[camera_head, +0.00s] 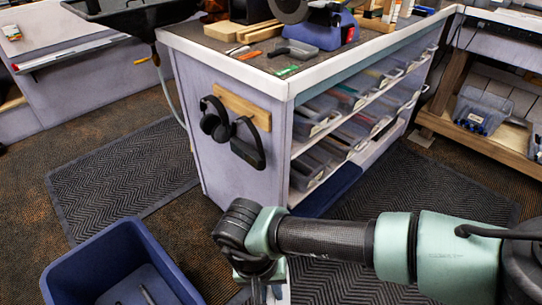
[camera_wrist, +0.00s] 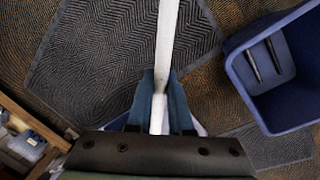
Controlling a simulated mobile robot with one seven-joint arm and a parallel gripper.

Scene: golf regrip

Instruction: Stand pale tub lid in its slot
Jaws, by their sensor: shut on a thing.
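A long, thin pale piece (camera_wrist: 167,35), which looks like the tub lid seen edge-on, runs from the top of the wrist view down between my fingers. My gripper (camera_wrist: 161,84) is shut on it, one blue finger on each side. In the head view my gripper is at the bottom centre, largely hidden by my wrist and the frame edge, and any lid there cannot be made out clearly. I cannot pick out the slot for the lid in either view.
A blue bin (camera_head: 122,262) with dark items inside stands at the lower left; it also shows in the wrist view (camera_wrist: 238,72). Dark mats (camera_head: 120,172) cover the floor.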

